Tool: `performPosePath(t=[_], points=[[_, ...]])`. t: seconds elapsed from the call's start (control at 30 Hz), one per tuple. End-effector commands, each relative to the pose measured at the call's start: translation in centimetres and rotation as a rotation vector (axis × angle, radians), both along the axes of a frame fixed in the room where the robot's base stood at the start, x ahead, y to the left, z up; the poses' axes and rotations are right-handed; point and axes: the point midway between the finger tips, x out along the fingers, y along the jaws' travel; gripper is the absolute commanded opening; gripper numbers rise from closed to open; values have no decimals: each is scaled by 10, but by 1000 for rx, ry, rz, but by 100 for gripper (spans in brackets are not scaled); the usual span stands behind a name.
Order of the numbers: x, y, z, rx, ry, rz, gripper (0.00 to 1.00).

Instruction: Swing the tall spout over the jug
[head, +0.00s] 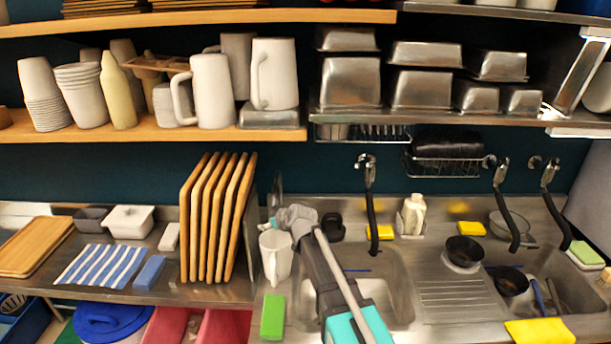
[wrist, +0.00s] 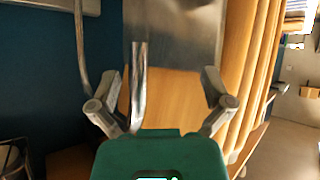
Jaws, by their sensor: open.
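The tall spout (head: 275,188) is a thin upright metal tube behind the left end of the sink, just right of the wooden boards. In the wrist view the spout (wrist: 138,85) stands between my fingers, closer to the left one, with its lower end hidden by the gripper body. My gripper (head: 293,217) is open around it; both fingers show apart in the wrist view (wrist: 162,80). Whether a finger touches the spout, I cannot tell. The white jug (head: 275,258) stands on the metal counter left of the basin, just in front of my gripper, partly covered by it.
Several upright wooden boards (head: 212,220) stand close left. A green block (head: 273,316) lies in front of the jug. Black-hosed taps (head: 371,200) hang over the sink basin (head: 395,290). A dark round object (head: 332,226) sits right of my gripper. A shelf (head: 150,135) runs above.

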Motion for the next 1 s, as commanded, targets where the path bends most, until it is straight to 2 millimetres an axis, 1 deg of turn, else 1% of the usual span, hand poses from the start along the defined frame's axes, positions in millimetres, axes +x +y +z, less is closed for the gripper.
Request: performPosePath(t=[0.2, 1.0], points=[[-12, -9, 12, 0, 0, -1, 100], [-55, -42, 48, 0, 0, 0, 100]])
